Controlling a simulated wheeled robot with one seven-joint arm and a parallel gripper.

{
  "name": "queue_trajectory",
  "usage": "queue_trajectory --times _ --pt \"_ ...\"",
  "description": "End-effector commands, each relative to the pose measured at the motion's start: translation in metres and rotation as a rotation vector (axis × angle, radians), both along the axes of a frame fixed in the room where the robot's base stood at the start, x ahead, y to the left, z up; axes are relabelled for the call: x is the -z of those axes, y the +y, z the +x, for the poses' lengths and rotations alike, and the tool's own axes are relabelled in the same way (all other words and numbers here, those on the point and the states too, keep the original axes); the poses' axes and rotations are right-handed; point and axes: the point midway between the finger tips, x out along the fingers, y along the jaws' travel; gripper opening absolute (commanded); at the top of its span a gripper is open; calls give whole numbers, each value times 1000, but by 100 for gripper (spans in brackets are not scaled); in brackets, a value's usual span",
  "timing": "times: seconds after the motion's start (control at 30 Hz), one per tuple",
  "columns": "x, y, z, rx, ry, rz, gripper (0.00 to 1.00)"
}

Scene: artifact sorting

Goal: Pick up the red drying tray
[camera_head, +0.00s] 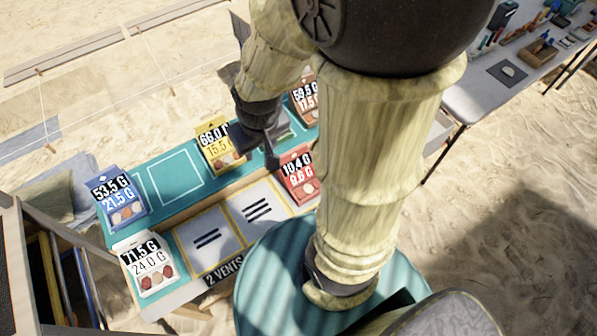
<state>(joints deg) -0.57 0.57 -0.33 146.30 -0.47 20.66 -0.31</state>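The red drying tray (300,189) stands at the right of the teal bench's lower level, with a black and white label reading 10.4 G and 9.6 G. Some round pieces show on its front. My gripper (256,154) is above the bench, just left of and above the red tray in the picture, beside the yellow tray (216,163). Its two dark fingers look spread apart with nothing between them. My arm hides part of the bench to the right of the red tray.
A blue tray (116,212) and a white tray (159,286) stand at the bench's left. A brown tray (313,117) stands behind the gripper. Empty marked slots lie between them. A tool table (466,95) is at upper right.

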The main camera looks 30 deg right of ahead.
Motion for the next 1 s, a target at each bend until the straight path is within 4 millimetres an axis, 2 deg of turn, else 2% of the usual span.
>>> queue_trajectory --times 0.17,0.27,0.4,0.6,0.83,1.0 --pt "47 3 3 -128 120 -53 40" --pt "86 4 6 -256 237 -117 40" --pt "141 1 10 -455 426 -245 40" --pt "206 -9 24 -718 693 -479 40" --pt "261 -12 55 -963 994 -831 40" --pt "284 4 87 -1075 1197 -1141 40"
